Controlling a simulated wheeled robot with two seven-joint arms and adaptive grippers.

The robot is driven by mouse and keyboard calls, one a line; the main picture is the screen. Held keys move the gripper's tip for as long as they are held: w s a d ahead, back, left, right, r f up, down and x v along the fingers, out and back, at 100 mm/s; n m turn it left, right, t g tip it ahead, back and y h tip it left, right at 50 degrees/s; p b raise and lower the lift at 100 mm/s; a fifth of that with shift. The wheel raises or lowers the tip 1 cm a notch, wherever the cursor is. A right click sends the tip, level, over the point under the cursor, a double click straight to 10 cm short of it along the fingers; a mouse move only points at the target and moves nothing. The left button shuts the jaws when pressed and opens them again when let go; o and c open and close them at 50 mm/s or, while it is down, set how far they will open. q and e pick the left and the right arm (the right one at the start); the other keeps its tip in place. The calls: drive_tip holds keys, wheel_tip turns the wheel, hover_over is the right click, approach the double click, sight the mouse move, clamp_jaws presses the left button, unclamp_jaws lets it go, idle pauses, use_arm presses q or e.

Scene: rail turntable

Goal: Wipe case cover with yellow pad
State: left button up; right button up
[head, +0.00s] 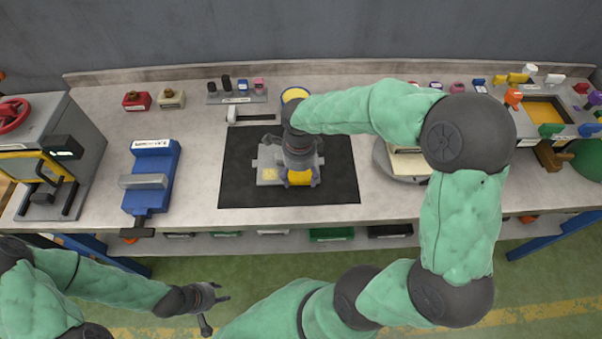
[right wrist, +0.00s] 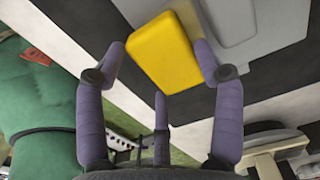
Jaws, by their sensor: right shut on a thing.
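The grey case cover (head: 264,162) lies on the black mat (head: 237,189) in the middle of the bench. It also shows in the right wrist view (right wrist: 270,22), partly cut off by the frame. A pale yellow patch (head: 270,174) shows on its left part. My right gripper (head: 301,180) is over the right part of the cover, pointing down, shut on the yellow pad (right wrist: 163,53). The pad is at the cover's edge; I cannot tell whether it touches the surface. My left gripper (head: 222,296) is empty in front of the bench, its fingers apart.
A blue clamp-like device (head: 155,165) and a grey machine with a red wheel (head: 50,140) stand at the left. A round turntable (head: 384,160) is right of the mat, partly hidden by my arm. A yellow-topped round container (head: 295,94) stands behind the mat.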

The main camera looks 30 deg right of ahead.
sight(267, 183)
drive_tip(key=shift+a+f, duration=0.15)
drive_tip(key=shift+w+a, duration=0.35)
drive_tip(key=shift+a, duration=0.25)
drive_tip(key=shift+w+a, duration=0.3)
drive_tip(key=shift+a, duration=0.3)
drive_tip(key=shift+w+a, duration=0.1)
drive_tip(key=shift+w+a, duration=0.1)
drive_tip(key=shift+w+a+r, duration=0.15)
drive_tip(key=shift+w+a, duration=0.3)
drive_tip(key=shift+a, duration=0.15)
drive_tip(key=shift+w+a+r, duration=0.15)
drive_tip(key=shift+w+a, duration=0.25)
drive_tip(key=shift+a, duration=0.15)
drive_tip(key=shift+a, duration=0.1)
drive_tip(key=shift+w+a+f+b, duration=0.15)
drive_tip(key=shift+w+a, duration=0.25)
drive_tip(key=shift+a, duration=0.25)
drive_tip(key=shift+w+a+r+b, duration=0.15)
drive_tip(key=shift+w+a, duration=0.25)
drive_tip(key=shift+a, duration=0.2)
drive_tip(key=shift+f, duration=0.1)
